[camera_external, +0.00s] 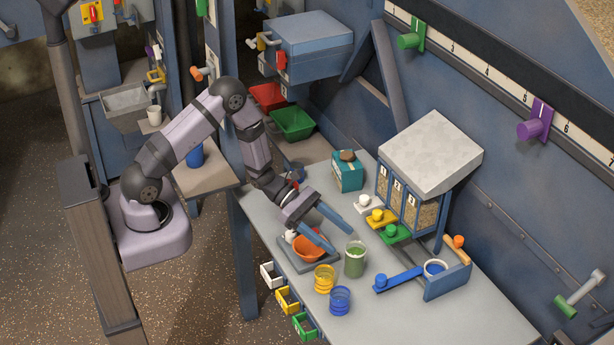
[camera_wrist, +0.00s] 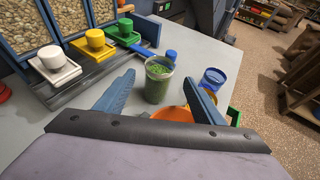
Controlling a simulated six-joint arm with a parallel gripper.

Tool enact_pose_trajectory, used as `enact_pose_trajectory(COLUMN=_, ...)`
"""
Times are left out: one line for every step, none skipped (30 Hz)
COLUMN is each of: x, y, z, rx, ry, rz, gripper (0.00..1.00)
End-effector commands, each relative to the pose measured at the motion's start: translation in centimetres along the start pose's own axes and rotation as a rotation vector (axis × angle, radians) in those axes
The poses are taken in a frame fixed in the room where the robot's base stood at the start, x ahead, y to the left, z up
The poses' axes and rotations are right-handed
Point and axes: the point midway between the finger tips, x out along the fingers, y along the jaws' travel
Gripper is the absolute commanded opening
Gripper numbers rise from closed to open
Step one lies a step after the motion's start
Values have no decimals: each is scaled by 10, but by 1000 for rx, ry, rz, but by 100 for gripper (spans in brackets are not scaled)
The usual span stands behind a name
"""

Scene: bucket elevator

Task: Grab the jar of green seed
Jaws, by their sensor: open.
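The jar of green seed (camera_external: 355,260) is a clear jar with green contents, standing upright on the grey table. In the wrist view the jar (camera_wrist: 158,80) stands ahead of my gripper, between the lines of the two fingers. My gripper (camera_external: 333,237) has its two blue fingers spread wide with nothing between them; it also shows in the wrist view (camera_wrist: 162,95). The fingers hang above the orange bowl (camera_external: 308,247), just behind and left of the jar. I see no contact between the fingers and the jar.
A yellow jar (camera_external: 325,279) and a blue jar (camera_external: 340,300) stand close in front of the green one. A seed hopper (camera_external: 430,150) with white, yellow and green slides is to the right. A blue slide (camera_external: 398,279) lies beside it. Free table is at front right.

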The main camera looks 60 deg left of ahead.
Motion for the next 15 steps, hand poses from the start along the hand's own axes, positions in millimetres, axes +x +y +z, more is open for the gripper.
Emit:
enact_pose_trajectory(x=0, y=1, z=0, rx=-3, ry=-1, rz=4, gripper=62)
enact_pose_trajectory(x=0, y=1, z=0, rx=-4, ry=-2, rz=5, gripper=62)
enact_pose_trajectory(x=1, y=1, z=0, rx=-3, ry=-2, rz=4, gripper=62)
enact_pose_trajectory(x=2, y=1, z=0, rx=-3, ry=-2, rz=4, gripper=62)
enact_pose_trajectory(x=4, y=1, z=0, rx=-3, ry=-1, rz=3, gripper=62)
enact_pose_trajectory(x=6, y=1, z=1, rx=-3, ry=-1, rz=2, gripper=62)
enact_pose_trajectory(x=8, y=0, z=1, rx=-3, ry=-1, rz=2, gripper=62)
enact_pose_trajectory(x=11, y=0, z=1, rx=-4, ry=-1, rz=1, gripper=62)
enact_pose_trajectory(x=14, y=0, z=1, rx=-2, ry=-1, rz=1, gripper=62)
enact_pose_trajectory(x=17, y=0, z=1, rx=-2, ry=-1, rz=0, gripper=62)
enact_pose_trajectory(x=19, y=0, z=1, rx=-3, ry=-1, rz=1, gripper=62)
enact_pose_trajectory(x=21, y=0, z=1, rx=-3, ry=-1, rz=2, gripper=62)
enact_pose_trajectory(x=21, y=1, z=0, rx=-3, ry=-1, rz=2, gripper=62)
enact_pose_trajectory(x=22, y=1, z=0, rx=-3, ry=-1, rz=3, gripper=62)
enact_pose_trajectory(x=22, y=1, z=0, rx=-3, ry=-1, rz=3, gripper=62)
